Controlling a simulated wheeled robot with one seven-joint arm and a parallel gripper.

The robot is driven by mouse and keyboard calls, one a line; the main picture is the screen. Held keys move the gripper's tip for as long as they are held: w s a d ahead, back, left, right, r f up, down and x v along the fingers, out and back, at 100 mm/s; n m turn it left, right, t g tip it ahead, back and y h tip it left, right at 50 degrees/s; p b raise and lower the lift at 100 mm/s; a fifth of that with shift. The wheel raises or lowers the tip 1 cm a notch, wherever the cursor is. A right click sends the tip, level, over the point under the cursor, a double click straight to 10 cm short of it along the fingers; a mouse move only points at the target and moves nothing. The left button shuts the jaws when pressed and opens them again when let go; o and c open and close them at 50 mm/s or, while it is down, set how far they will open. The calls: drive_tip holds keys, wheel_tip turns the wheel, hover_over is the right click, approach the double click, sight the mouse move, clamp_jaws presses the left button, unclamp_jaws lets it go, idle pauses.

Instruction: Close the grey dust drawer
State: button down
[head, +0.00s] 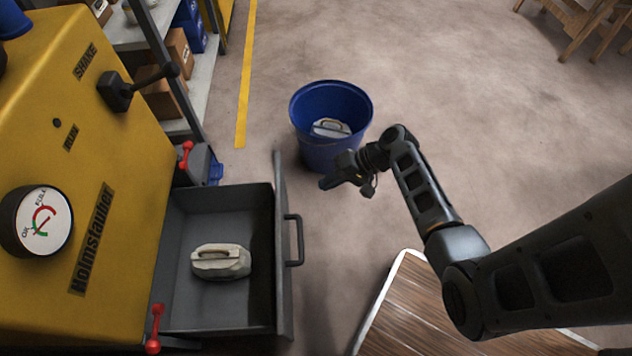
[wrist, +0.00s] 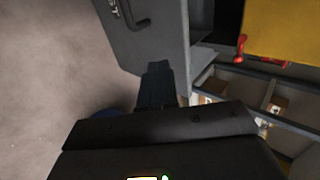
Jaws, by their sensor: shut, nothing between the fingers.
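The grey dust drawer (head: 220,314) stands pulled out from the yellow machine (head: 130,200) in the head view. A pale lump with a handle-like top (head: 221,262) lies inside it. The drawer's front carries a dark bar handle (head: 297,240) on its outer face. My gripper (head: 326,184) is shut and empty, to the right of the drawer front near its far end. In the wrist view the shut fingers (wrist: 159,72) point toward the drawer front (wrist: 155,38). I cannot tell whether they touch it.
A blue bucket (head: 318,150) with a similar pale object inside stands on the floor just beyond my gripper. Red-knobbed latches (head: 154,330) flank the drawer. A wooden board (head: 425,315) lies at the lower right. Shelves with boxes (head: 180,50) stand behind the machine.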

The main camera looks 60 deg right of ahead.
drive_tip(key=w+a+r+b+x, duration=0.1)
drive_tip(key=r+b+x, duration=0.1)
drive_tip(key=x, duration=0.9)
drive_tip(key=shift+w, duration=0.3)
drive_tip(key=shift+w+a, duration=0.1)
